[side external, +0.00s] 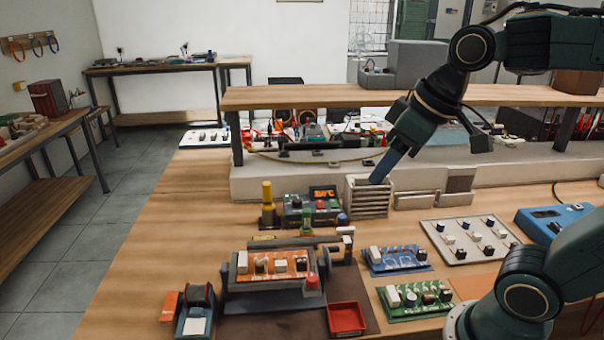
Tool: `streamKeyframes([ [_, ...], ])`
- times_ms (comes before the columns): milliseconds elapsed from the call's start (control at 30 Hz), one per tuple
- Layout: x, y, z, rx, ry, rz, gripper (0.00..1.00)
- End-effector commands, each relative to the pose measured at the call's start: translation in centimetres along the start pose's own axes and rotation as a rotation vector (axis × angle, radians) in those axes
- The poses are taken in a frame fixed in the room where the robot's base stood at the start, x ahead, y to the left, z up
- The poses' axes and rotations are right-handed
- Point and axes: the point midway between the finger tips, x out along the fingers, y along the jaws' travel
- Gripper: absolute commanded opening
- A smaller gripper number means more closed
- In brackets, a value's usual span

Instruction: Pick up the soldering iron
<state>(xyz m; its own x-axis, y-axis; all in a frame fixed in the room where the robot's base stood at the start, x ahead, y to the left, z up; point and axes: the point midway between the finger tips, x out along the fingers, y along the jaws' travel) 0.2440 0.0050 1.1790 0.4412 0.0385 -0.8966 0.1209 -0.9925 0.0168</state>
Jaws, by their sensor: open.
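A yellow-handled tool that looks like the soldering iron (267,190) stands upright in a dark holder (268,215) on the bench. It is just left of a dark green station (297,213) with a lit orange display. My gripper (380,174) comes down from the upper right, well to the right of the yellow handle and apart from it. It is open, with its blue-grey finger pointing down at a grey slatted box (367,200). The fingertips overlap the box's top in this view, and I cannot tell whether they touch it. The gap between the fingers is not clear from here.
An orange circuit board (275,264) sits in a raised holder in front, beside a red tray (346,318). Blue (395,260) and green (425,299) boards lie to the right. A wooden shelf (300,97) spans behind.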

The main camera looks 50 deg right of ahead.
Motion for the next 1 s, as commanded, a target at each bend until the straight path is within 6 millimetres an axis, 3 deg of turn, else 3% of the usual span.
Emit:
streamKeyframes([
  [467,3.4,2.5,-10.8,-0.170,-0.041,-0.071,0.49],
  [1000,11.5,7.7,-19.9,-0.361,-0.066,-0.164,0.49],
])
